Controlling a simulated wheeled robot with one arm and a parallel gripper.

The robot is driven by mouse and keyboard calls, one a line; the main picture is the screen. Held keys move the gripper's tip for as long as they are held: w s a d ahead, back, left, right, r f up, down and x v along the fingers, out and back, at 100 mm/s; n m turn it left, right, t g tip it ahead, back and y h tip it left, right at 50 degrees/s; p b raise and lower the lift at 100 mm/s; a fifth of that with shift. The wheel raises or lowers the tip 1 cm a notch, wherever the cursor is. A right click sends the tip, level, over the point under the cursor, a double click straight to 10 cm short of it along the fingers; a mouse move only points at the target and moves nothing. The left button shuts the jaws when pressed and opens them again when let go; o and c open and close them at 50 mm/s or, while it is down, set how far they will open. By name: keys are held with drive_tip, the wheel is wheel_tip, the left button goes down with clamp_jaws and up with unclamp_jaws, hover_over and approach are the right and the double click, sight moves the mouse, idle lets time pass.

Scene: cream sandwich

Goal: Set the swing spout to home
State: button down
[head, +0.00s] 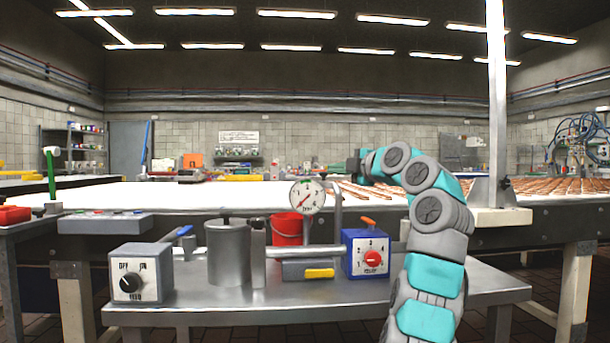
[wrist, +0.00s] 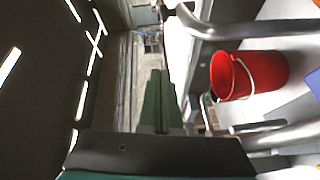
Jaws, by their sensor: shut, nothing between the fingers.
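A curved grey metal pipe (head: 337,200), which looks like the swing spout, rises behind the dial gauge (head: 307,197) and bends over near its top. In the wrist view a curved pipe (wrist: 215,30) runs along the top right, apart from my fingers. My gripper (head: 356,165) is raised above the bench, just right of the pipe's top in the head view. In the wrist view my green fingers (wrist: 157,100) are shut with nothing between them. I cannot make out a home mark.
A red bucket (head: 287,229) stands behind the pump cylinder (head: 228,252) and also shows in the wrist view (wrist: 248,76). A blue dial box (head: 367,254) and a grey switch box (head: 138,274) stand on the metal bench (head: 250,318). A white conveyor (head: 130,195) runs behind.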

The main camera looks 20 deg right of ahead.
drive_tip(key=w+d+f+p, duration=0.1)
drive_tip(key=w+p, duration=0.5)
drive_tip(key=w, duration=0.5)
drive_tip(key=shift+d, duration=0.35)
drive_tip(key=shift+f, duration=0.1)
drive_tip(key=shift+w+d+h, duration=0.15)
drive_tip(key=shift+w+h, duration=0.05)
drive_tip(key=shift+h, duration=0.1)
